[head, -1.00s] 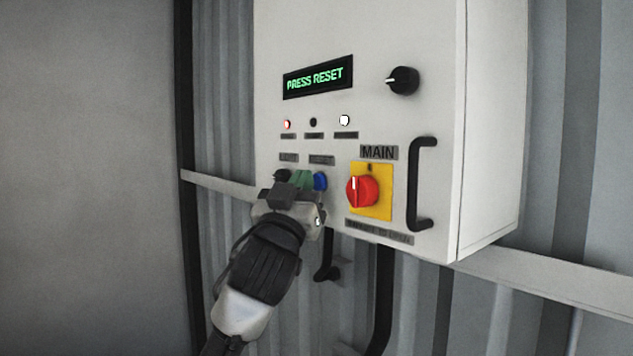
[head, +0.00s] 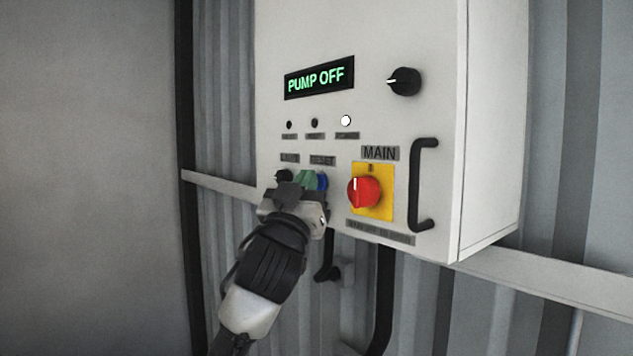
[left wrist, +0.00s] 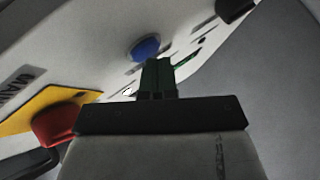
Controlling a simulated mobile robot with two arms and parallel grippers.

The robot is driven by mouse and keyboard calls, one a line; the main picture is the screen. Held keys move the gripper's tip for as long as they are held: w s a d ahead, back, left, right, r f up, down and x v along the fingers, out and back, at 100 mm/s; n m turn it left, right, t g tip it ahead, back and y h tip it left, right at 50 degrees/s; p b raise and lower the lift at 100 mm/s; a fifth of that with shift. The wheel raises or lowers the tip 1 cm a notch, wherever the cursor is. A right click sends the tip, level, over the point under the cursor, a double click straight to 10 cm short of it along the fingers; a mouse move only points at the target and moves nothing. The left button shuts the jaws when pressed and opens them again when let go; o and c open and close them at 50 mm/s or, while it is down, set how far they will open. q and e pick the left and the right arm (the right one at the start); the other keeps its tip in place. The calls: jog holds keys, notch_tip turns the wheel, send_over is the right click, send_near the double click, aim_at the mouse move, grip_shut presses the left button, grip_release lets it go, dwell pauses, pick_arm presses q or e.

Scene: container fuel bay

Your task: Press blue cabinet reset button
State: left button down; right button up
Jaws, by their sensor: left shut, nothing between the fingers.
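The blue reset button (head: 323,181) sits low on the white cabinet (head: 400,115), under a small label reading RESET. My left gripper (head: 309,181) is at the button, its green-tipped fingers shut with nothing between them. The fingers hide part of the button in the head view. In the left wrist view the blue button (left wrist: 146,48) shows just beyond the shut fingertips (left wrist: 157,68). I cannot tell whether they touch. The display (head: 319,78) reads PUMP OFF in green. My right gripper is not in view.
A red main switch (head: 364,190) on a yellow plate is right of the button. A black handle (head: 423,184) and a black knob (head: 404,81) are further right. A black button (head: 283,175) is at the left. One white lamp (head: 346,121) is lit; the red lamp (head: 289,125) is dark.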

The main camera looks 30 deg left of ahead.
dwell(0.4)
pick_arm(q)
jog(key=shift+s+a+f, duration=0.1)
jog(key=shift+s+a, duration=0.15)
jog(key=shift+s, duration=0.4)
jog(key=shift+s, duration=0.1)
jog(key=shift+s+a+b, duration=0.1)
jog(key=shift+s+a, duration=0.2)
jog(key=shift+s, duration=0.45)
jog(key=shift+s+a+b, duration=0.1)
jog(key=shift+s+a, duration=0.25)
jog(key=shift+s, duration=0.4)
jog(key=shift+s+a+b, duration=0.1)
jog(key=shift+s+a, duration=0.2)
jog(key=shift+s, duration=0.45)
jog(key=s+a, duration=0.2)
jog(key=s, duration=0.4)
jog(key=shift+s+a+b, duration=0.25)
jog(key=shift+a+b, duration=0.1)
jog(key=shift+b, duration=0.1)
